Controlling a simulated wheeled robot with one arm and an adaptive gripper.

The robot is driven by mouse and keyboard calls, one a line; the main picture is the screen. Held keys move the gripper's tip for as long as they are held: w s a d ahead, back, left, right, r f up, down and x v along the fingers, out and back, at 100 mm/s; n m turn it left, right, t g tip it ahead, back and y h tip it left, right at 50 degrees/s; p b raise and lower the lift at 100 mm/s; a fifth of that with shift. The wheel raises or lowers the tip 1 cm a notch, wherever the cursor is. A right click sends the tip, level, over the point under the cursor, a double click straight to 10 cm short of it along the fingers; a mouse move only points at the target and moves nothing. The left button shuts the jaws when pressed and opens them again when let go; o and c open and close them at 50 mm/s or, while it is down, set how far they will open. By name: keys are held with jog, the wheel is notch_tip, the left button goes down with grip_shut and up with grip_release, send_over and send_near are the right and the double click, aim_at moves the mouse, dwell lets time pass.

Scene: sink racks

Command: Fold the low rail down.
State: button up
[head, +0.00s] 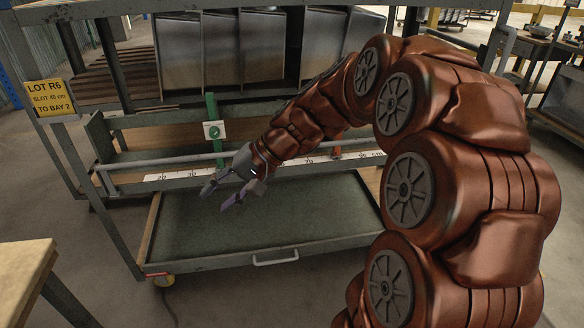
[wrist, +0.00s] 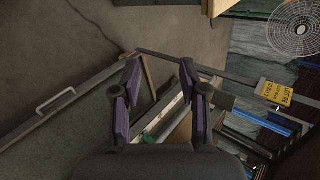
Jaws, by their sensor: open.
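A grey round rail (head: 135,163), which looks like the low rail, runs level across the rack front, just above a white scale strip (head: 180,175). My arm hides part of its right half. A green upright post (head: 213,105) with a white tag bearing a green mark (head: 214,130) stands at the rail, left of my gripper's wrist. My gripper (head: 217,198) is open and empty, in front of the rail and over the green tray. In the wrist view its two purple-padded fingers (wrist: 160,75) are apart, with a pale strip (wrist: 165,113) between them.
A flat green-bottomed tray (head: 300,215) on castors sits low in front, with a front handle (head: 275,258). Metal bins (head: 260,50) fill the upper shelf. A yellow LOT R6 sign (head: 50,98) hangs on the left upright. A wooden table corner (head: 22,270) is at near left.

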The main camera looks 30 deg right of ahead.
jog(key=w+d+f+m+t+b, duration=0.5)
jog(key=w+d+b, duration=0.5)
jog(key=d, duration=0.5)
jog(key=w+d+f+m+t+h+b, duration=0.1)
jog(key=w+d+f+m+t+b, duration=0.15)
jog(key=d, duration=0.75)
jog(key=w+d+f+m+t+h+b, duration=0.1)
jog(key=d+f+t+b, duration=0.25)
jog(key=d, duration=0.55)
jog(key=shift+w+d+r+b+x, duration=0.1)
jog(key=shift+r+b+x, duration=0.1)
jog(key=shift+x, duration=1.1)
jog(key=shift+w+d+r+b+x, duration=0.1)
jog(key=shift+r+x, duration=0.1)
jog(key=shift+x, duration=1.05)
jog(key=shift+d+r+b+x, duration=0.1)
jog(key=shift+r+b+x, duration=0.05)
jog(key=shift+x, duration=1.15)
grip_shut()
jog(key=shift+a, duration=0.15)
